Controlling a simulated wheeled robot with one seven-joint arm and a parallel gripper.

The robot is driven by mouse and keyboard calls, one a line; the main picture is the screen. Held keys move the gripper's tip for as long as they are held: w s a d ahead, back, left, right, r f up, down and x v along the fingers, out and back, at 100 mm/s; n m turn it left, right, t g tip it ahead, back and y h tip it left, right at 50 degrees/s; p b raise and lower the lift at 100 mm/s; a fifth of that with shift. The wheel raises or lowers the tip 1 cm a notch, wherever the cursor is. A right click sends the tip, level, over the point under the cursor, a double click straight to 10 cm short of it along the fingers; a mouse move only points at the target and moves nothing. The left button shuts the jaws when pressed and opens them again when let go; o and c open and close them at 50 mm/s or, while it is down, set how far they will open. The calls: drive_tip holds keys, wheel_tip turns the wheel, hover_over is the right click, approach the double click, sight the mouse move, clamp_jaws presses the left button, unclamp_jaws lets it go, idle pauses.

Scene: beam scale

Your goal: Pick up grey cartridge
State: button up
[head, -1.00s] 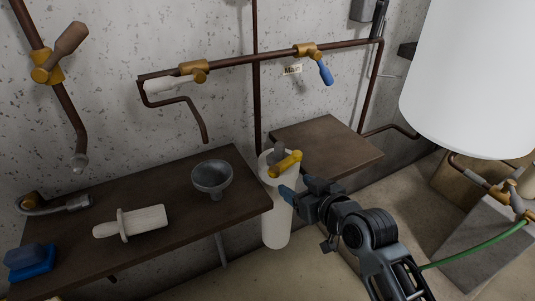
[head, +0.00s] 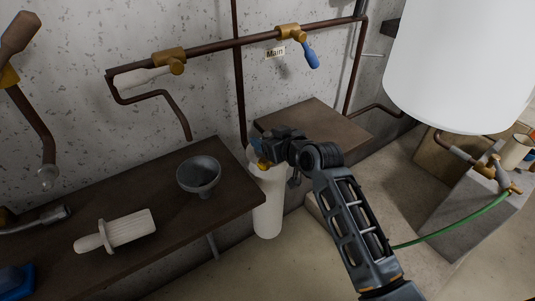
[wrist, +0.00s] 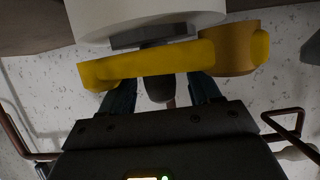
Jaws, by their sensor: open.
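A pale grey-white ridged piece with a flange, shaped like a cartridge (head: 118,232), lies on the left wooden bench in the head view. A white upright cylinder (head: 268,205) stands between the two benches. The yellow handle (wrist: 150,65) at its top shows large in the wrist view, with a dark grey stub (wrist: 157,90) below it. My gripper (head: 264,150) is at the top of the cylinder, far right of the ridged piece. In the wrist view its open fingers (wrist: 162,92) lie either side of the stub; contact cannot be told.
A grey funnel (head: 199,174) stands on the left bench (head: 165,200), between the ridged piece and the cylinder. Wall pipes (head: 225,45) with a white-handled and a blue-handled valve (head: 309,52) run above. A big white tank (head: 460,65) hangs at right. A green hose (head: 450,228) runs low at right.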

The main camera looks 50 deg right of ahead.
drive_tip(key=shift+x, duration=0.95)
clamp_jaws()
